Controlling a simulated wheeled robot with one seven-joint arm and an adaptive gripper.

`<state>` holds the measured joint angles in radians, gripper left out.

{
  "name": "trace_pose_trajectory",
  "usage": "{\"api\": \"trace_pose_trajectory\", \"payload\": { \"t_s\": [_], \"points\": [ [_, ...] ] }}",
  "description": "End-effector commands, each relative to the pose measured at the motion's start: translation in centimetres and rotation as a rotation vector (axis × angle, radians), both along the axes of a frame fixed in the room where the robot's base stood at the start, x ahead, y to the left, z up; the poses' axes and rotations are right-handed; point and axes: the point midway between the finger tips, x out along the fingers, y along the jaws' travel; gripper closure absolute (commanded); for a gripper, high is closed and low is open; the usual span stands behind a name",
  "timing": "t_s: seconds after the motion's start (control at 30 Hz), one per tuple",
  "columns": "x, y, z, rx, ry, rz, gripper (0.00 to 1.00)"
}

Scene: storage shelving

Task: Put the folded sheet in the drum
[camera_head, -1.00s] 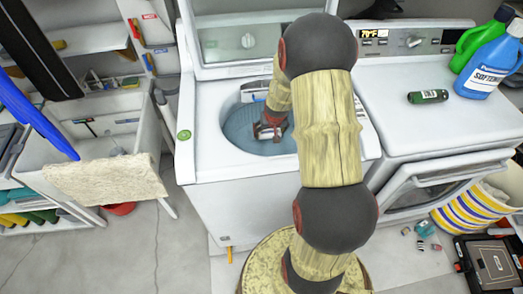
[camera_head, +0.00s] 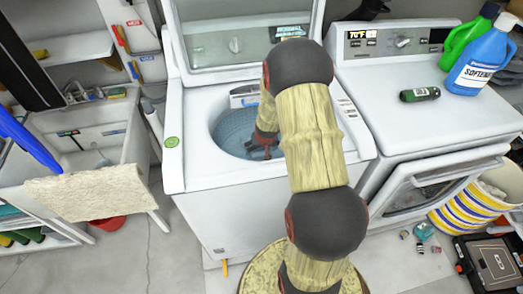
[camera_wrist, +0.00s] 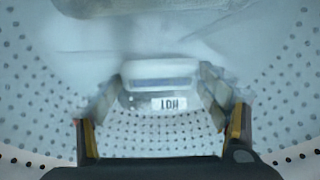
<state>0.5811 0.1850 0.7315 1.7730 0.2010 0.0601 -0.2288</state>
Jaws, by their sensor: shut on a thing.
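My gripper (camera_wrist: 162,92) points down inside the white washing machine's drum (camera_head: 232,130). In the wrist view, its two fingers are spread around a small pale, block-like thing (camera_wrist: 160,70) with a darker band. It seems to be the folded sheet. A small white label with dark letters shows below the band. Perforated drum walls (camera_wrist: 40,95) surround it. In the head view, my gripper (camera_head: 262,148) is low in the drum opening, partly hidden by my arm, and the held thing cannot be made out.
The washer lid (camera_head: 245,35) stands open behind the drum. A beige towel (camera_head: 90,190) hangs over the sink at left.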

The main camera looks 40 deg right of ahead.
Motion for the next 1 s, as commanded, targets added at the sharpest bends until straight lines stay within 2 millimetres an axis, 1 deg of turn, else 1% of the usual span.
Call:
{"api": "trace_pose_trajectory", "payload": {
  "t_s": [0.03,0.3,0.4,0.43,0.73,1.0],
  "points": [
    [-0.02,0.01,-0.32,0.000,0.000,0.000,0.35],
    [-0.01,0.01,-1.04,0.000,0.000,0.000,0.35],
    [-0.01,0.01,-1.01,0.000,0.000,0.000,0.35],
    [-0.02,0.01,-0.99,0.000,0.000,0.000,0.24],
    [-0.02,0.01,-0.98,0.001,0.001,0.000,0.07],
    [-0.02,0.01,-0.98,0.001,0.001,0.000,0.07]
  ]
}}
